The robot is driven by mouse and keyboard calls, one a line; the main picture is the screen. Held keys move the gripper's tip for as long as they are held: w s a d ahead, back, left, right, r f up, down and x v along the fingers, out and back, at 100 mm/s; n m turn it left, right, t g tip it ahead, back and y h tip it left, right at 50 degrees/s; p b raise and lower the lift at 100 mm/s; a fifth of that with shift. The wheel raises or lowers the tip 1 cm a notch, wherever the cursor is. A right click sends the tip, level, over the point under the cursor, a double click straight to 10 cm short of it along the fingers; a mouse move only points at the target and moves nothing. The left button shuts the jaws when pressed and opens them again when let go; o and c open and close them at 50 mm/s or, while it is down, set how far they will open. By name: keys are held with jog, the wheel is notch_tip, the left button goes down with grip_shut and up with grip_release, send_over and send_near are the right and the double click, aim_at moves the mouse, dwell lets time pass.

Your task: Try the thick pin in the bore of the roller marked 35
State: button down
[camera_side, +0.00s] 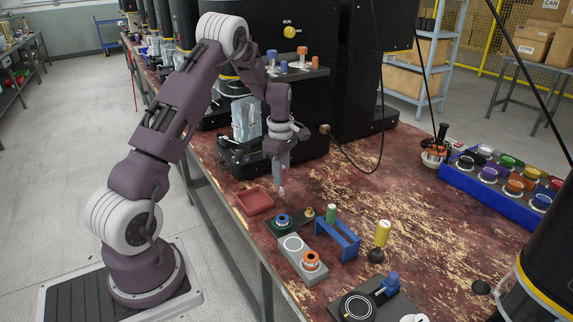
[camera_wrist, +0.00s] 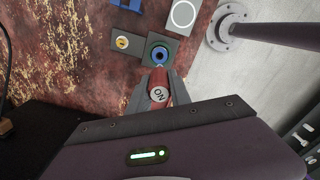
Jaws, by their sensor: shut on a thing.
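The pin is held above the bench, apart from the rollers. In the wrist view, a blue roller (camera_wrist: 159,54) with a dark bore lies just beyond the pin's end. In the side view, this blue roller (camera_side: 283,220) sits on a dark green plate (camera_side: 271,228), below and in front of my gripper. An orange-rimmed roller (camera_side: 311,260) sits on a grey plate (camera_side: 314,277) with a white ring. I cannot read a 35 on either roller.
A blue rack (camera_side: 338,239) with a green pin (camera_side: 331,213) stands right of the plates. A red tray (camera_side: 255,201) lies left of them. A yellow cylinder (camera_side: 382,233), a blue clamp-like fixture (camera_side: 388,284) and a blue crate (camera_side: 489,190) stand further right.

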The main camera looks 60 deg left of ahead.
aim_at(281, 194)
jog(key=shift+f, duration=1.35)
jog(key=shift+f, duration=0.1)
jog(key=shift+f, duration=3.1)
jog(key=shift+f, duration=0.25)
jog(key=shift+r, duration=2.45)
jog(key=shift+r, duration=0.1)
jog(key=shift+r, duration=0.95)
jog(key=shift+f, duration=0.15)
jog(key=shift+f, duration=3.1)
